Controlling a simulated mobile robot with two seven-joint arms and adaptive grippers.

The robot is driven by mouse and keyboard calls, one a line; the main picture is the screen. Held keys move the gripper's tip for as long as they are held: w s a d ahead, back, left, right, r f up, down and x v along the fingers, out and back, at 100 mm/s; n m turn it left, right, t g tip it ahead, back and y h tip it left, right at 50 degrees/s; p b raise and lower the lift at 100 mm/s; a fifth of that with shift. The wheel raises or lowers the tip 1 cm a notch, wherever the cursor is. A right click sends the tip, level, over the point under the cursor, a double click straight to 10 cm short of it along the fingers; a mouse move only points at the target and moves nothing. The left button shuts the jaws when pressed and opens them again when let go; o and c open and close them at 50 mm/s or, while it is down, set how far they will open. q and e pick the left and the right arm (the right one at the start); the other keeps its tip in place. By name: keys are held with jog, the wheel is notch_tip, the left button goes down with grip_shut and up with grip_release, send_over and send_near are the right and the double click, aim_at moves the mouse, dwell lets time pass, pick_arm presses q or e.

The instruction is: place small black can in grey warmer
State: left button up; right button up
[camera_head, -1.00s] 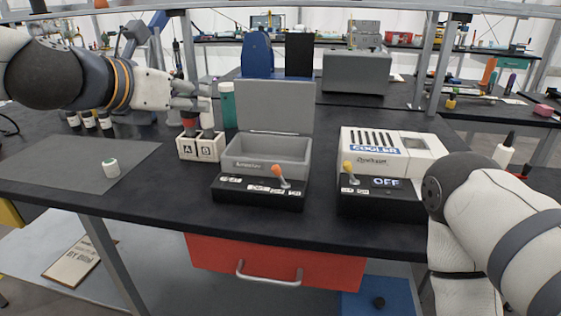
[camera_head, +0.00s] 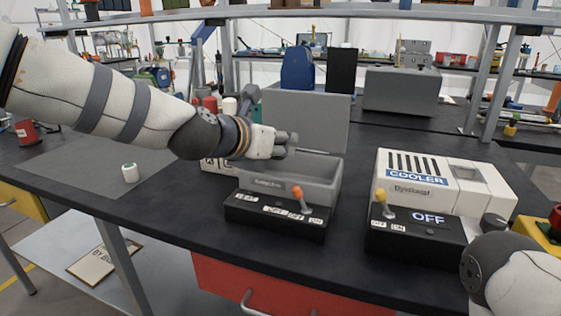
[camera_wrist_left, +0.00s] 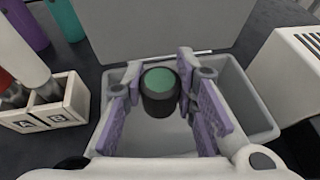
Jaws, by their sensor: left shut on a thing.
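The small black can (camera_wrist_left: 159,101), with a green top, shows in the left wrist view between the fingers of my left gripper (camera_wrist_left: 160,95). The gripper is shut on it and holds it over the open grey warmer (camera_wrist_left: 240,92). In the head view the left gripper (camera_head: 286,143) is above the warmer's tub (camera_head: 321,189), in front of its raised lid (camera_head: 325,112); the can is hidden there. The warmer has an orange-knobbed lever (camera_head: 299,196) on its black front panel. Part of my right arm shows at the lower right, but its gripper is out of view.
A white cooler (camera_head: 425,180) marked OFF stands to the right. A white two-slot holder marked A and B (camera_wrist_left: 47,117) stands left of the warmer. A small white bottle (camera_head: 130,173) is on the grey mat (camera_head: 85,162). A red drawer (camera_head: 290,290) is below the bench.

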aim_at(280, 157)
pick_arm(q)
jog(key=f, duration=0.3)
jog(key=shift+w+d+f, duration=0.1)
jog(key=shift+w+d, duration=0.05)
jog(key=shift+w, duration=0.25)
jog(key=shift+f, duration=0.25)
pick_arm(e)
jog(key=shift+s+f, duration=0.35)
pick_arm(q)
jog(key=shift+f+b, duration=0.4)
jog(key=shift+f, duration=0.25)
pick_arm(e)
jog(key=shift+s+f, duration=0.15)
